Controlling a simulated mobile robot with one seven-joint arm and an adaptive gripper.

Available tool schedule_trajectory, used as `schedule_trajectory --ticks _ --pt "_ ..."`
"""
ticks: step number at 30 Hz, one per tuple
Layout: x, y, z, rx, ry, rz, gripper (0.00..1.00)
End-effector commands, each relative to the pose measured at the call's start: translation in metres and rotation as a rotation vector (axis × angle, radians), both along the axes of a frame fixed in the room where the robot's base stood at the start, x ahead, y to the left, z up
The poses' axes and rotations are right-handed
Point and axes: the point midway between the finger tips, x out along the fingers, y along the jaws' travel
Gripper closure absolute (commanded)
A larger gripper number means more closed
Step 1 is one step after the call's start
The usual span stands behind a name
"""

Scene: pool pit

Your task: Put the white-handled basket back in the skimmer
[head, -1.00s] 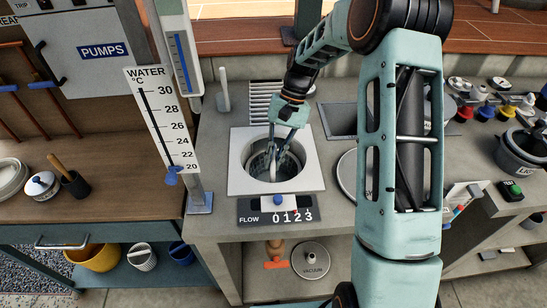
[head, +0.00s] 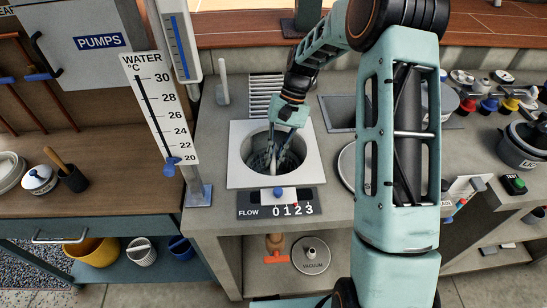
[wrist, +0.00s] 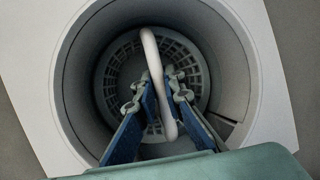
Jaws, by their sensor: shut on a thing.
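The basket (wrist: 115,72) is grey and slotted, with a white arched handle (wrist: 150,48). It is down inside the round well of the skimmer (head: 236,172), which has a square white surround on the counter. My gripper (wrist: 158,95) reaches into the well from above, with its blue fingers on either side of the handle and shut on it. In the head view the gripper (head: 277,148) hides part of the handle and basket. I cannot tell whether the basket touches the bottom of the well.
A flow counter panel (head: 255,208) lies just in front of the skimmer. A water temperature board (head: 158,108) stands close at its left. A slatted grille (head: 264,92) lies behind it. Coloured knobs (head: 488,104) and a grey pot (head: 520,148) are at the right.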

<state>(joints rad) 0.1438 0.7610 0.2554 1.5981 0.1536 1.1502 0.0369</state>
Motion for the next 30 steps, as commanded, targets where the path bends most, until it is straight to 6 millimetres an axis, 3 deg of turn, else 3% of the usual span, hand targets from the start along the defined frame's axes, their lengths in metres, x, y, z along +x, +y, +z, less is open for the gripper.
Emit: schedule_trajectory --ticks 29,30 --pt "0.0 0.0001 -0.006 0.0 0.0 0.0 1.0" --pt "0.0 0.0001 -0.006 0.0 0.0 0.0 0.89"
